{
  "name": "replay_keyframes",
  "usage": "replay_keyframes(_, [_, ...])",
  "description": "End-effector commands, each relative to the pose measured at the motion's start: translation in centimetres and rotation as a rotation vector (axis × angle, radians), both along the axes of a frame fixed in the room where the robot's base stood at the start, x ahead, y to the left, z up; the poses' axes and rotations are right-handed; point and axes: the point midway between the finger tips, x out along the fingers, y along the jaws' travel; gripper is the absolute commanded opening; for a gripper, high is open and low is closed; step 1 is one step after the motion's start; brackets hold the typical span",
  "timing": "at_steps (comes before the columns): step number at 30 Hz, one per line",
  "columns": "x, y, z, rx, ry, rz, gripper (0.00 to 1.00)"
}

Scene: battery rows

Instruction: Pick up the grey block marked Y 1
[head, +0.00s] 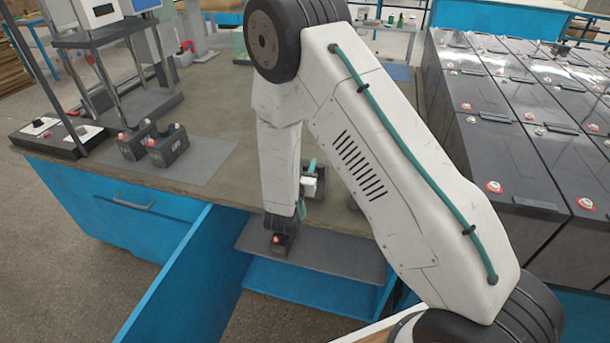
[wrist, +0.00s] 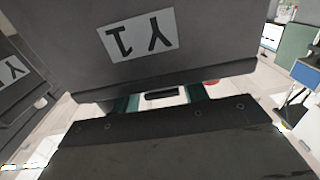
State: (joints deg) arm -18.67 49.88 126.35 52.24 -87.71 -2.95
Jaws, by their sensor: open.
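The grey block marked Y 1 (wrist: 175,50) fills the upper middle of the wrist view, very close, its label upside down. My gripper (wrist: 158,97) is open, with teal fingers showing at the block's lower edge in that view. I cannot tell whether they are beside the block or around it. In the head view my gripper (head: 303,208) is low at the bench's front edge, partly hidden by my arm. A dark block with a red terminal (head: 284,244) is just below it; its label cannot be read there.
Another labelled grey block (wrist: 18,85) is close on the left in the wrist view. Two dark blocks (head: 167,147) stand on a grey mat (head: 205,165) on the bench. A grey shelf (head: 335,258) juts out in front. Large black batteries (head: 500,150) fill the right.

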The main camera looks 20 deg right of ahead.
Motion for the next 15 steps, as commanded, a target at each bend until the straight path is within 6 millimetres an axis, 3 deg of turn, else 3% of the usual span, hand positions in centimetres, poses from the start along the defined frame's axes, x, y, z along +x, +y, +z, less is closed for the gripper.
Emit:
replay_keyframes(7, [0.1, 0.31, -0.01, 0.0, 0.0, 0.007, 0.41])
replay_keyframes(11, [0.09, 0.36, -0.01, 0.0, 0.0, 0.007, 0.05])
replay_keyframes(12, [0.08, 0.36, -0.01, 0.0, 0.0, 0.007, 0.0])
replay_keyframes(15, [0.08, 0.36, -0.01, 0.0, 0.0, 0.007, 0.0])
